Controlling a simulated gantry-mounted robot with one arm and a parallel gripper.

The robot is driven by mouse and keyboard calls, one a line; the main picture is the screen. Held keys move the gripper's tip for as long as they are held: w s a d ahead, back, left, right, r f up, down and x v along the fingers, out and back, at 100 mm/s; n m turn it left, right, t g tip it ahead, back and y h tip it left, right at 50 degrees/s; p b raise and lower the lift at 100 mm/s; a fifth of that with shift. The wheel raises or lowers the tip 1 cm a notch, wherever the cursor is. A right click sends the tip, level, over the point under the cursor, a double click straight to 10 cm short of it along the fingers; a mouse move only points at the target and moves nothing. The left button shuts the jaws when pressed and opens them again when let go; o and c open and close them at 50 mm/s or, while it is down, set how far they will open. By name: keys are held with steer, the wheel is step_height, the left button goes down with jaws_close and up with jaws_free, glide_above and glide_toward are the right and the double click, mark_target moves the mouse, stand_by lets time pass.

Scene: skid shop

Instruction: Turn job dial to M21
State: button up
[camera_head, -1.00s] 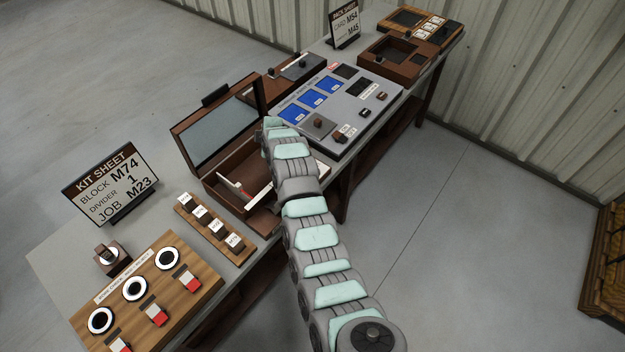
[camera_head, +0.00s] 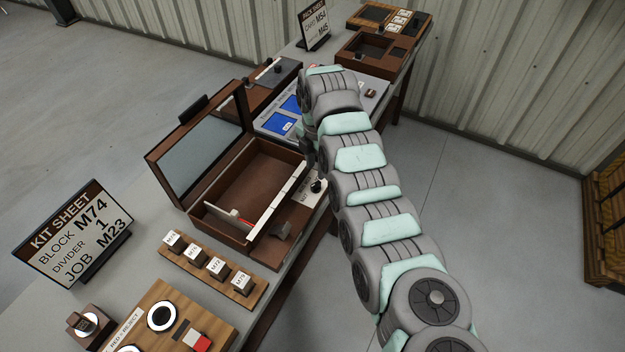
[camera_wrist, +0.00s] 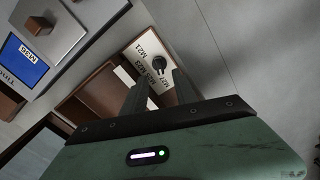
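The job dial (camera_head: 317,186) is a small black knob on a white plate at the right end of the open brown box. In the wrist view the dial (camera_wrist: 159,63) sits on its white plate, with M21 (camera_wrist: 147,51) and other M labels beside it. I cannot tell which label the knob points to. My gripper (camera_wrist: 161,77) has its two dark fingers apart, with the knob just beyond the tips, roughly between them; nothing is held. In the head view my arm hides most of the gripper and part of the panel behind.
The kit sheet (camera_head: 75,232) reads block M74, divider 1, job M23. The brown box (camera_head: 247,190) has a raised lid (camera_head: 195,145) close to the left of my arm. A row of labelled blocks (camera_head: 212,268) lies in front. A blue-screen panel (camera_head: 279,122) stands behind.

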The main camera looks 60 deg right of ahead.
mark_target(316, 183)
step_height(316, 183, down, 7)
steer(key=shift+r+b, duration=0.1)
steer(key=shift+b, duration=0.3)
jaws_close()
stand_by(0.5)
